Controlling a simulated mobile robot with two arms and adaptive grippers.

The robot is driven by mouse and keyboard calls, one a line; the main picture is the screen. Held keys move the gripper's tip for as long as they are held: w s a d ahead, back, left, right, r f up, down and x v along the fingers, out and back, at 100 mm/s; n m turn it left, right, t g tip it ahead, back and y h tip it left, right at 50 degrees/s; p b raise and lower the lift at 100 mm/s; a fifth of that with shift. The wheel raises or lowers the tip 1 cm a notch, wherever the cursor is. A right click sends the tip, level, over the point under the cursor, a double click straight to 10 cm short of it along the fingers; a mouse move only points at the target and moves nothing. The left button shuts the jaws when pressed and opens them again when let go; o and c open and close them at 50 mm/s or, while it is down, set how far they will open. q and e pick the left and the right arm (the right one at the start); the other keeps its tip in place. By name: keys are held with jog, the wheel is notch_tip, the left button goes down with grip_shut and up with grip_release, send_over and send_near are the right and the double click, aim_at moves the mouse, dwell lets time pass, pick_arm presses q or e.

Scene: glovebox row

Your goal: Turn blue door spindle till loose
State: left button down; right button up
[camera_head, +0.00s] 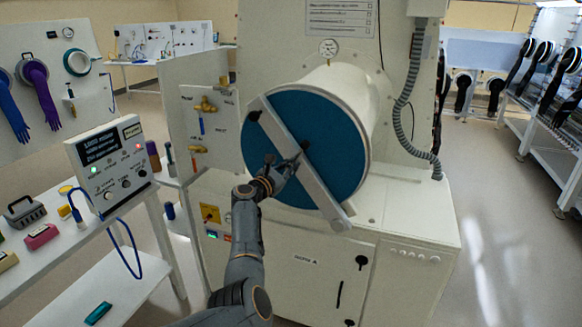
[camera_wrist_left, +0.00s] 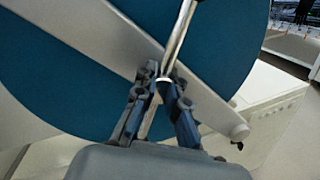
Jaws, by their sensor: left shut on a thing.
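The blue round door (camera_head: 340,130) closes the end of a white cylinder (camera_head: 358,92). A pale clamp bar (camera_head: 322,192) lies diagonally across it, from upper left to lower right. My left gripper (camera_head: 287,166) is at the middle of the bar, at the spindle. In the left wrist view, the gripper (camera_wrist_left: 164,86) is shut on the spindle's metal rod (camera_wrist_left: 181,36), with a finger on each side. The bar (camera_wrist_left: 105,42) and blue door (camera_wrist_left: 60,75) are behind it. The spindle's threaded part is hidden. My right gripper is in neither view.
A panel with small valves (camera_head: 204,112) stands close left of the door. A control box (camera_head: 110,160) sits on the left bench. A grey hose (camera_head: 408,90) hangs right of the cylinder. The floor (camera_head: 490,230) at right is clear.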

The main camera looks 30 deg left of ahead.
pick_arm(q)
jog(key=shift+d+f, duration=0.1)
jog(key=shift+f, duration=0.25)
jog(key=c, duration=1.4)
grip_release()
jog(key=shift+r, duration=0.25)
jog(key=s, duration=1.2)
